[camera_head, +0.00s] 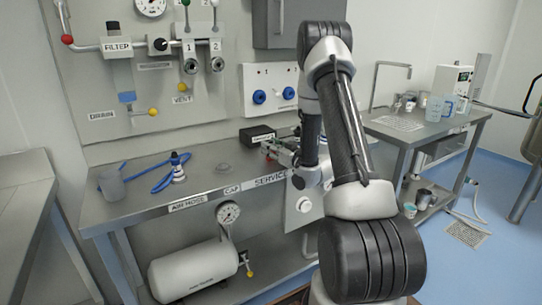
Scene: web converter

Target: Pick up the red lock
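My gripper (278,151) is over the service bench, at the end of my arm, just in front of a small black box. It is small and partly hidden by my arm, so I cannot tell whether its fingers are open or shut. A small red spot (267,147) shows at the gripper's tip; it may be the red lock, but it is too small to tell. I cannot tell whether the gripper touches it. No other clear red lock shows.
The steel bench (150,200) holds a blue hose (160,182), a grey cup (111,184) and a black box (257,136). A panel with valves and gauges stands behind. A white tank (193,270) is below. A second table (398,122) stands right.

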